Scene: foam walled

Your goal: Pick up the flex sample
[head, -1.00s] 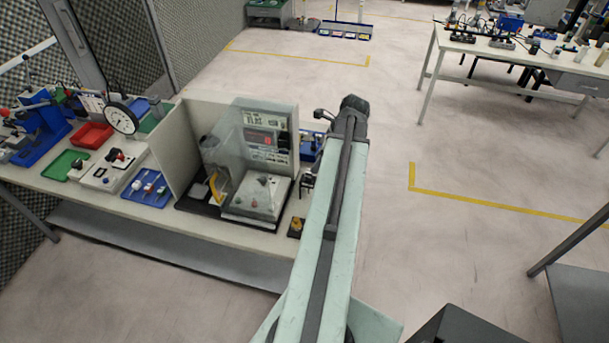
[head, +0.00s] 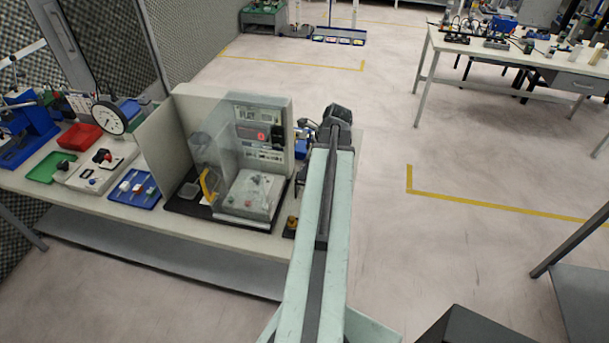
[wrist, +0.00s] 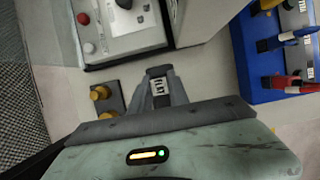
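In the wrist view my gripper (wrist: 161,95) points down over the light bench top. A small dark piece with a white marked face (wrist: 160,88) shows between its fingers. I cannot tell whether it is gripped or lies below them, or whether it is the flex sample. No other thing can be surely named the flex sample. In the head view my arm reaches to the right end of the bench (head: 150,215). The gripper itself is hidden there behind the arm's dark end.
A clear-shielded instrument (head: 255,150) stands left of my arm; its base shows in the wrist view (wrist: 115,25). Brass knobs on a dark block (wrist: 103,98) lie left of the gripper. Open floor is right of the bench.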

